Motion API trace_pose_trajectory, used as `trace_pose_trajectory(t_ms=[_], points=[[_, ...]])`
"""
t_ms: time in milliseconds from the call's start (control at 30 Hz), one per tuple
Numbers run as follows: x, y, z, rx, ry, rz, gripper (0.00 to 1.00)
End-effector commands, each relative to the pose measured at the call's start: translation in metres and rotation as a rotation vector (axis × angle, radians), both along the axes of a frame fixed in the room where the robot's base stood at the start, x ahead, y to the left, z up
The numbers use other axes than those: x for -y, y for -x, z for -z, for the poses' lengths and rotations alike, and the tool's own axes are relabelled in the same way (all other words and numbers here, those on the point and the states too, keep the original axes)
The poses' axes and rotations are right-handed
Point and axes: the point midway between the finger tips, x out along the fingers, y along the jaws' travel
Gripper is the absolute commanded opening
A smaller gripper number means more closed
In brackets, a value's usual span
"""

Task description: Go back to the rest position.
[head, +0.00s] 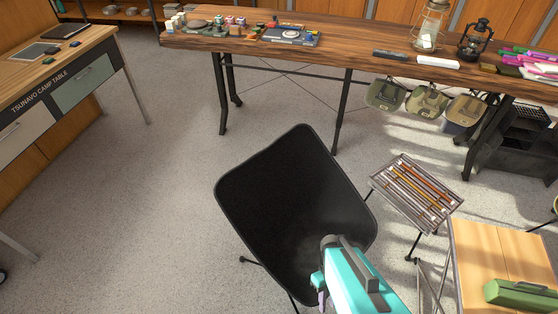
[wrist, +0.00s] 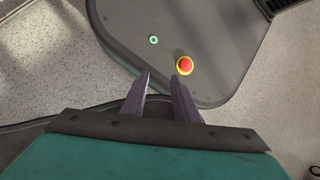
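My gripper (wrist: 161,75) shows in the wrist view with its two purple-grey fingers apart and nothing between them. It hangs over the flat dark top of my own base, which carries a red stop button and a green ring light. In the head view my teal arm reaches in from the bottom edge. There my gripper (head: 321,298) is only partly seen, in front of the black camp chair (head: 295,195); I cannot tell whether they touch.
A long wooden table (head: 345,48) with lanterns and small goods stands at the back. A camp table (head: 62,62) is at left. A slatted rack (head: 414,192) and a wooden-topped table (head: 490,250) with a green case (head: 522,294) are at right. The left floor is clear.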

Motion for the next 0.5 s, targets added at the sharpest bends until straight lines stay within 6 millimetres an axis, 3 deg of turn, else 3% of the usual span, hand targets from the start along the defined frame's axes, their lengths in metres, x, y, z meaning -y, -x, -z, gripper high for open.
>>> trace_pose_trajectory(t_ms=[300,500], points=[[-0.0040,-0.0021,-0.0006,0.024,0.159,0.336,0.28],[-0.0040,-0.0028,-0.0002,0.027,0.217,0.448,0.28]])
